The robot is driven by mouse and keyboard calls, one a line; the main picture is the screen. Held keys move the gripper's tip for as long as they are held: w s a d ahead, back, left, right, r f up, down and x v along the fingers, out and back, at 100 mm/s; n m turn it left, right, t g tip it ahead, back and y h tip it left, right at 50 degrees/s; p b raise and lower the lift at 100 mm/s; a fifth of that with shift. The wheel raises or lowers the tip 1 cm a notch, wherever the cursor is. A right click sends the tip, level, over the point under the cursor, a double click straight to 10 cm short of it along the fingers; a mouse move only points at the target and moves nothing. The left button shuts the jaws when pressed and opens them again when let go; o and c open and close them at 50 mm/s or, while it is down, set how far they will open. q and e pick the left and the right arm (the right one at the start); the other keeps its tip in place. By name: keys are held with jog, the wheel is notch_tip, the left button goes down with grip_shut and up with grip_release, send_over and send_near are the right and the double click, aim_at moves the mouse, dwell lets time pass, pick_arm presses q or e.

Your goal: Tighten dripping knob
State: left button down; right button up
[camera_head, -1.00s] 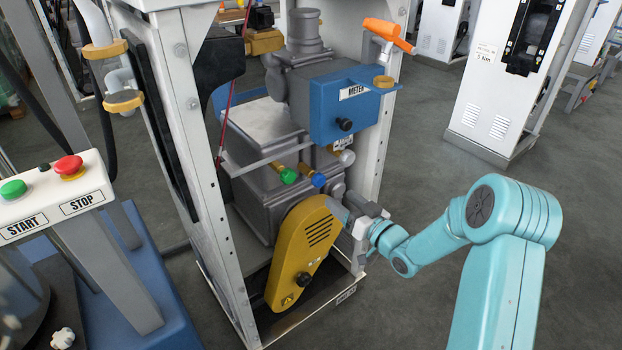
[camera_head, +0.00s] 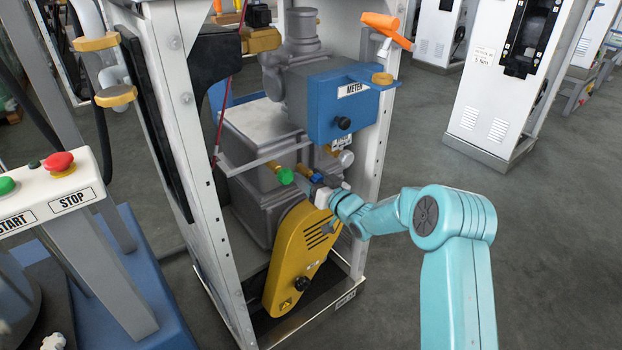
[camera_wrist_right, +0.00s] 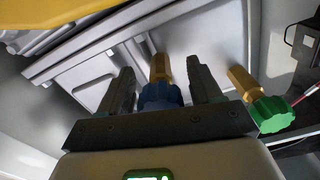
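A blue knob (camera_head: 317,178) and a green knob (camera_head: 286,176), both on brass stems, stick out of the grey machine under the blue meter box. My right gripper (camera_head: 312,181) is at the blue knob and partly covers it. In the right wrist view, the blue knob (camera_wrist_right: 161,95) sits between the two spread fingers of my right gripper (camera_wrist_right: 160,72), with a narrow gap on each side. The green knob (camera_wrist_right: 270,115) is outside the fingers, to the right. No drip can be made out at either knob. My left gripper is out of view.
A yellow cover (camera_head: 297,255) lies just below my right gripper. The blue meter box (camera_head: 345,105) is above it. White frame posts (camera_head: 372,150) stand beside the machine. A START/STOP panel (camera_head: 50,190) is at the left.

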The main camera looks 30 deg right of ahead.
jog(key=c, duration=0.8)
jog(key=shift+f, duration=0.1)
jog(key=shift+c, duration=0.3)
jog(key=shift+a+m, duration=0.1)
jog(key=shift+m, duration=0.4)
jog(key=shift+f, duration=0.1)
jog(key=o, duration=1)
jog(key=shift+o, duration=0.2)
jog(key=shift+s, duration=0.2)
